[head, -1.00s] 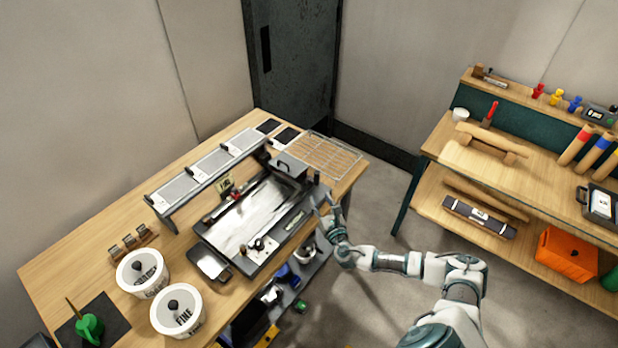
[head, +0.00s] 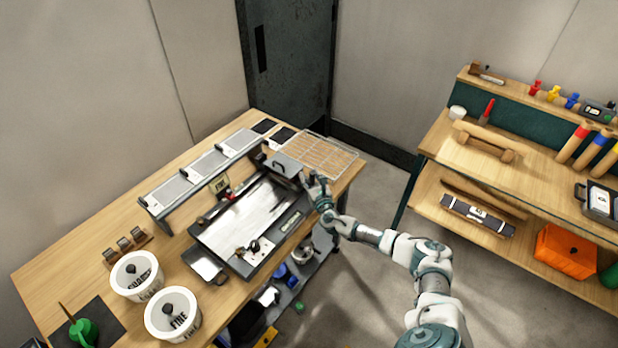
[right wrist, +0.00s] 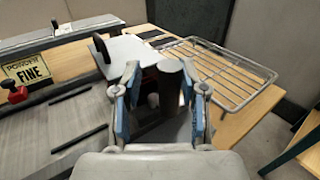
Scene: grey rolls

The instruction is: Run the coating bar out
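The flat coating machine (head: 250,222) lies on the wooden bench, its bright plate facing up. A grey block (head: 284,166) with a dark handle sits at its far end, near the wire rack. I cannot clearly make out the coating bar itself. My right gripper (head: 314,183) is at the machine's far right corner. In the right wrist view its blue-padded fingers (right wrist: 160,105) are spread either side of a dark upright post (right wrist: 172,80). A gap shows on the post's left; contact on its right is unclear. My left gripper is not in view.
A wire rack (head: 318,152) lies beyond the machine. Two white tubs (head: 172,314) and a small metal tray (head: 205,266) stand at the near end. A raised shelf (head: 204,170) runs along the back. A second bench (head: 478,160) stands right, with bare floor between.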

